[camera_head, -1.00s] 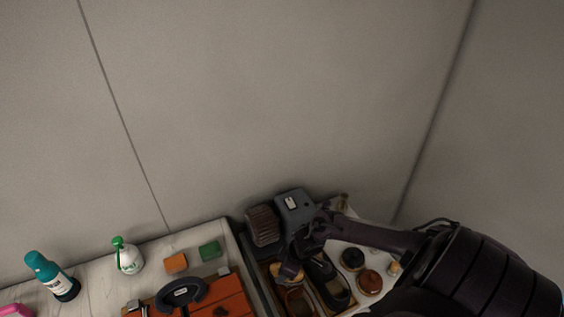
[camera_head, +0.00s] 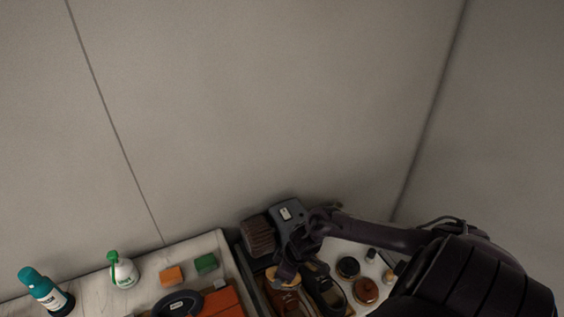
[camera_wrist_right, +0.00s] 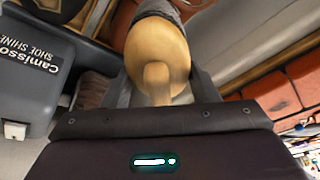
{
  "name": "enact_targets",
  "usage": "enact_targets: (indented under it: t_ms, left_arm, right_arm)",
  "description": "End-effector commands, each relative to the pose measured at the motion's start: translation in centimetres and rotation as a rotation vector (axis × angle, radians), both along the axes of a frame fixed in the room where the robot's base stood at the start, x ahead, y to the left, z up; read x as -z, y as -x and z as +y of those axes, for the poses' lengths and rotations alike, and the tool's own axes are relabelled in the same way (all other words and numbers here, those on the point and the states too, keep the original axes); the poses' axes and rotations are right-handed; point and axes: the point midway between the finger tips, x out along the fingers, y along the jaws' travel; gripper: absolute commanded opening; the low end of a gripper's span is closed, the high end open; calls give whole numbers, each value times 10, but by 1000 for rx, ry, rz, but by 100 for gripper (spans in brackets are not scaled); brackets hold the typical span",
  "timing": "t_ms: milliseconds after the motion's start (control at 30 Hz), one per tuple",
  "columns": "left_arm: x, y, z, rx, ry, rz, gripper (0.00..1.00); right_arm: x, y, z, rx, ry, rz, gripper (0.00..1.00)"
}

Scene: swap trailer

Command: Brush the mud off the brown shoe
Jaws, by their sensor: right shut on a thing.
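The brown shoe (camera_head: 286,300) lies in the tray area at the bottom of the head view, beside a dark shoe (camera_head: 326,291). Its lower part is cut off by the picture edge, and I cannot make out any mud. My right gripper (camera_head: 286,269) is over the far end of the brown shoe. It is shut on a brush with a round tan wooden back and knob (camera_wrist_right: 157,77) and dark bristles, seen in the right wrist view. I cannot tell whether the bristles touch the shoe. My left gripper is not in view.
A grey shoe-shine machine (camera_head: 290,216) with a brown roller brush (camera_head: 258,237) stands behind the shoes. Round tins (camera_head: 365,291) stand to the right. At left are an orange box (camera_head: 222,302), two sponges (camera_head: 206,263), a white bottle (camera_head: 122,271) and a teal-capped bottle (camera_head: 44,291).

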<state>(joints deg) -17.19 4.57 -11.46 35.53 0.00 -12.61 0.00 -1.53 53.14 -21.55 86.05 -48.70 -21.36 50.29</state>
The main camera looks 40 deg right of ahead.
Motion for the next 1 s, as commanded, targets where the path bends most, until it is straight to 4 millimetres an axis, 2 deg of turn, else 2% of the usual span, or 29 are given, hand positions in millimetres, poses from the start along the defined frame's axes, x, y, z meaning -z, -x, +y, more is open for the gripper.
enact_targets:
  t_ms: [433, 800, 1000]
  left_arm:
    - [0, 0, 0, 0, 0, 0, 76]
    - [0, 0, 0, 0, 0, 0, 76]
    - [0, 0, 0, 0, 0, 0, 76]
  right_arm:
    - [-7, -2, -1, 1, 1, -4, 36]
    - [-34, -5, -2, 1, 2, -5, 36]
    - [-35, -5, -2, 1, 1, -4, 36]
